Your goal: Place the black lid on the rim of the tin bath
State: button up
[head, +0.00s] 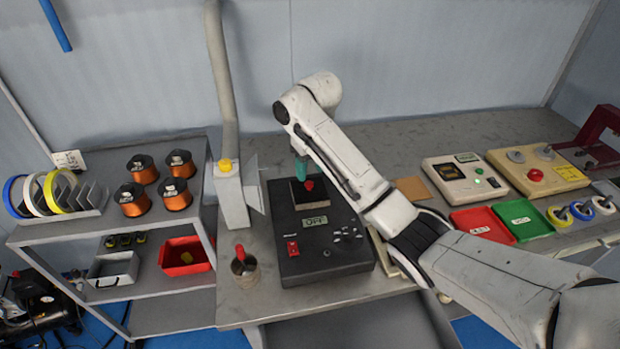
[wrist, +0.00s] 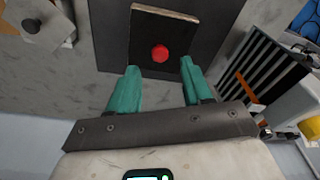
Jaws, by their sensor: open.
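The black lid (head: 297,197) is a square plate with a red knob (head: 309,185). It lies over the back part of the tin bath (head: 290,262), a black box with a display reading OFF. In the wrist view the lid (wrist: 143,38) looks slightly turned against the dark bath top (wrist: 105,40), with a pale edge on its far side. I cannot tell whether it sits flat on the rim. My gripper (head: 301,168) has teal fingers and is just behind and above the knob. In the wrist view the open fingers (wrist: 160,72) stand either side of the knob, nothing between them.
A fume duct with a grey hood (head: 232,200) stands close left of the bath. A cup with a red handle (head: 244,268) is at the front left. A beige control box (head: 468,180) and red (head: 482,225) and green (head: 522,220) trays lie right of my arm.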

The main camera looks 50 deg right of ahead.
notch_tip(320, 180, up, 7)
jog(key=p, duration=0.4)
jog(key=shift+s+p, duration=0.35)
jog(key=shift+s, duration=0.1)
jog(key=shift+a, duration=0.1)
